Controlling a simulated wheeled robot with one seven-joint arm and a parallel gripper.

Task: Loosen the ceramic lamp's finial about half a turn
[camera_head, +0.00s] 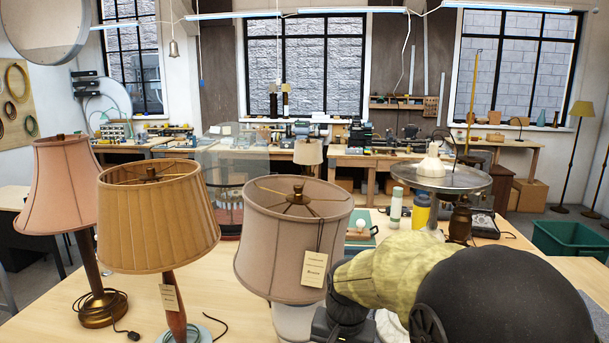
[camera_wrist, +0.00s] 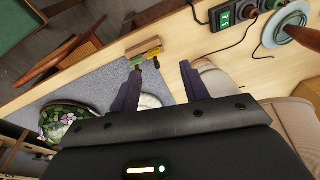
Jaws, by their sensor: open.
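The lamp with a pale, white base (camera_head: 293,322), which looks like the ceramic one, stands at the front middle of the bench in the head view. Its pinkish-beige shade (camera_head: 265,245) is tilted and carries a paper tag (camera_head: 314,268). A dark finial (camera_head: 297,188) sits at the centre of the shade's top spokes. My gripper (camera_wrist: 170,66) is open in the wrist view, with no finial between its fingers. My forearm comes in from the right in the head view, its dark wrist beside the shade's lower right; the fingertips are hidden there. A beige surface (camera_wrist: 292,115) lies right of the gripper.
A pink-shaded lamp (camera_head: 66,190) and a pleated tan lamp (camera_head: 158,218) stand close on the left. The wrist view shows a stained-glass shade (camera_wrist: 68,122), a wooden block (camera_wrist: 143,47) and a grey mat (camera_wrist: 85,92).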

